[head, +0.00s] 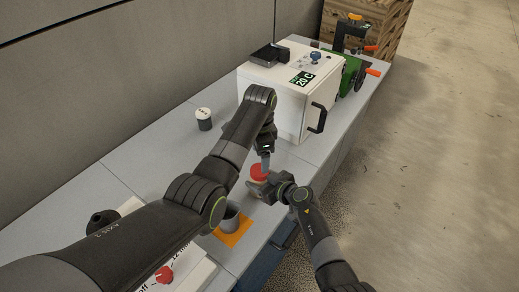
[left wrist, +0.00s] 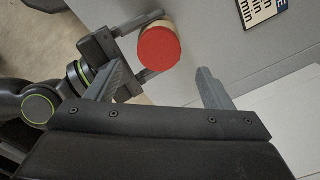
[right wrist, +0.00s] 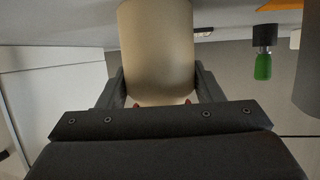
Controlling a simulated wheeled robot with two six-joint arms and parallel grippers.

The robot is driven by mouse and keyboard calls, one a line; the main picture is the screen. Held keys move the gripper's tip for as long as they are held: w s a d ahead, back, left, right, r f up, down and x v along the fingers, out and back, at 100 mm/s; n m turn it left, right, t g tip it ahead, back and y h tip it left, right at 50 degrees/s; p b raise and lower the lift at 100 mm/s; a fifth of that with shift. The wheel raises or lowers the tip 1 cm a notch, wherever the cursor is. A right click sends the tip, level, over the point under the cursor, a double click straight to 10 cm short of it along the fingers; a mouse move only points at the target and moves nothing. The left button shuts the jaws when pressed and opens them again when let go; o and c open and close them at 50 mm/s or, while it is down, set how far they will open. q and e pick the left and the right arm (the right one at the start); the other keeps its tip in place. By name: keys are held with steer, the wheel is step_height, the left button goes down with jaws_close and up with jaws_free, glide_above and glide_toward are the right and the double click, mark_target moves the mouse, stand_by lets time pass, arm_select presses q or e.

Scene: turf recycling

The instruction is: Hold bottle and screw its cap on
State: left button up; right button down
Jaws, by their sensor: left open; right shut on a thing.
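The beige bottle shows in the right wrist view (right wrist: 157,50) and is held off the grey bench. The red cap (head: 258,171) sits on the bottle's end; how tightly it is seated I cannot tell. My right gripper (head: 263,187) is shut on the bottle's body, with one finger on each side. My left gripper (head: 266,158) is open and close above the cap, pointing down. In the left wrist view the red cap (left wrist: 158,50) lies just beyond and between the spread fingers (left wrist: 165,78), apart from them.
A white box marked 20 C (head: 285,100) stands behind the grippers. A grey cup (head: 230,217) stands on an orange mat (head: 239,235) nearer me. A white-topped jar (head: 203,118) is at the left, and a green machine (head: 353,77) at the back. The bench's right edge is close.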

mark_target(259, 170)
arm_select(q)
steer(key=n, duration=0.6)
steer(key=shift+r, duration=0.25)
steer(key=n, duration=0.6)
steer(key=shift+a+r, duration=0.1)
steer(key=shift+r, duration=0.1)
steer(key=n, duration=0.6)
steer(key=shift+r+n, duration=0.2)
steer(key=shift+n, duration=0.1)
steer(key=n, duration=0.6)
steer(key=shift+r+n, duration=0.25)
steer(key=shift+n, duration=0.15)
steer(key=shift+s+f, duration=0.1)
steer(key=shift+f, duration=3.95)
